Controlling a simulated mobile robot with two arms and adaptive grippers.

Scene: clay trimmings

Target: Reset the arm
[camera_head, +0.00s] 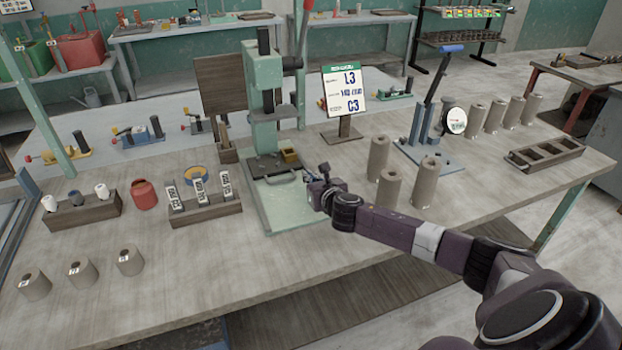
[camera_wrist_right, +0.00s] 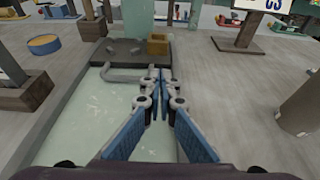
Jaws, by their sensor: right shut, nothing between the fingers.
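My right arm comes in from the lower right in the head view, and its gripper (camera_head: 318,190) hangs over the front right part of the green press base. In the right wrist view the two blue fingers of this gripper (camera_wrist_right: 159,78) meet at their tips, with nothing between them. Beyond the tips are a dark plate with a bent grey handle (camera_wrist_right: 122,75) and a small yellow block (camera_wrist_right: 157,44). The gripper is apart from these. My left gripper is in neither view.
The green press (camera_head: 263,110) rises just behind the gripper. Clay cylinders (camera_head: 391,188) stand close on its right. A sign (camera_head: 344,90), a rack with tagged pieces (camera_head: 205,212) and a red jar (camera_head: 144,195) share the table.

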